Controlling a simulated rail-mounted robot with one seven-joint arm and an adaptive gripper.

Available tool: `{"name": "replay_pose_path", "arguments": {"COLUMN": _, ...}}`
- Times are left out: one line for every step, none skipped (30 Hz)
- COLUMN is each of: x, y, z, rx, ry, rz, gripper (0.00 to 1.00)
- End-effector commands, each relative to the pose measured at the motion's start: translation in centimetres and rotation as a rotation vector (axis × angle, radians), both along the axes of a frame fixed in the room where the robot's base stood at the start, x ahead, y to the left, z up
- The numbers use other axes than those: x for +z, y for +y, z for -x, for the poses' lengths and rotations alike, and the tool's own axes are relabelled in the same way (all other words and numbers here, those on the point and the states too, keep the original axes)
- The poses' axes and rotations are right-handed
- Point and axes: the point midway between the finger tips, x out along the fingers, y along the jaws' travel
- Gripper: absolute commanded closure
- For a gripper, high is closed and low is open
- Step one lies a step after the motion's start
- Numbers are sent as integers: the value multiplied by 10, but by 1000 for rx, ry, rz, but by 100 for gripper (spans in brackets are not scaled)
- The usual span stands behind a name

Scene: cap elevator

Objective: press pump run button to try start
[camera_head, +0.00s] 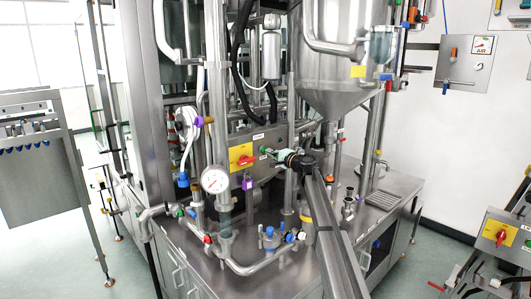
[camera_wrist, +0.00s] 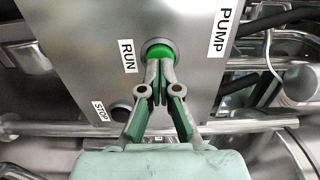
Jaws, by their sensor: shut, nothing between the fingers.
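The green pump run button (camera_wrist: 159,50) sits in a round metal ring beside the RUN label (camera_wrist: 127,56), on a grey metal panel (camera_wrist: 80,50) marked PUMP (camera_wrist: 219,32). My gripper (camera_wrist: 160,68) is shut and empty. Its fingertips are right at the button and cover its lower part in the wrist view. I cannot tell whether they touch it or push it in. In the head view my gripper (camera_head: 273,153) is at the right part of the panel (camera_head: 259,138), and the green button (camera_head: 264,149) shows just left of the fingertips. The dark stop button (camera_wrist: 121,112) is below left.
A yellow plate with a red rotary switch (camera_head: 241,156) is on the panel left of my gripper. A pressure gauge (camera_head: 215,180), pipes and blue valves (camera_head: 270,238) stand below. A steel cone tank (camera_head: 333,80) hangs above right. A horizontal pipe (camera_wrist: 60,130) runs behind my fingers.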

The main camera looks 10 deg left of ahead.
Motion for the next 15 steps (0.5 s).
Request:
{"name": "replay_pose_path", "arguments": {"x": -1, "y": 1, "z": -1, "rx": 0, "ry": 0, "rz": 0, "gripper": 100}}
{"name": "replay_pose_path", "arguments": {"x": -1, "y": 1, "z": -1, "rx": 0, "ry": 0, "rz": 0, "gripper": 100}}
{"name": "replay_pose_path", "arguments": {"x": -2, "y": 2, "z": -2, "rx": 0, "ry": -1, "rz": 1, "gripper": 100}}
{"name": "replay_pose_path", "arguments": {"x": -2, "y": 2, "z": -2, "rx": 0, "ry": -1, "rz": 1, "gripper": 100}}
{"name": "replay_pose_path", "arguments": {"x": -2, "y": 3, "z": -3, "rx": 0, "ry": -1, "rz": 1, "gripper": 100}}
{"name": "replay_pose_path", "arguments": {"x": -2, "y": 3, "z": -3, "rx": 0, "ry": -1, "rz": 1, "gripper": 100}}
{"name": "replay_pose_path", "arguments": {"x": -1, "y": 4, "z": -3, "rx": 0, "ry": -1, "rz": 1, "gripper": 100}}
{"name": "replay_pose_path", "arguments": {"x": -1, "y": 4, "z": -3, "rx": 0, "ry": -1, "rz": 1, "gripper": 100}}
{"name": "replay_pose_path", "arguments": {"x": -1, "y": 4, "z": -3, "rx": 0, "ry": -1, "rz": 1, "gripper": 100}}
{"name": "replay_pose_path", "arguments": {"x": -1, "y": 4, "z": -3, "rx": 0, "ry": -1, "rz": 1, "gripper": 100}}
{"name": "replay_pose_path", "arguments": {"x": 0, "y": 4, "z": -3, "rx": 0, "ry": -1, "rz": 1, "gripper": 100}}
{"name": "replay_pose_path", "arguments": {"x": 0, "y": 4, "z": -3, "rx": 0, "ry": -1, "rz": 1, "gripper": 100}}
{"name": "replay_pose_path", "arguments": {"x": 0, "y": 4, "z": -3, "rx": 0, "ry": -1, "rz": 1, "gripper": 100}}
{"name": "replay_pose_path", "arguments": {"x": 0, "y": 4, "z": -3, "rx": 0, "ry": 0, "rz": 0, "gripper": 100}}
{"name": "replay_pose_path", "arguments": {"x": 0, "y": 4, "z": -3, "rx": 0, "ry": 0, "rz": 0, "gripper": 100}}
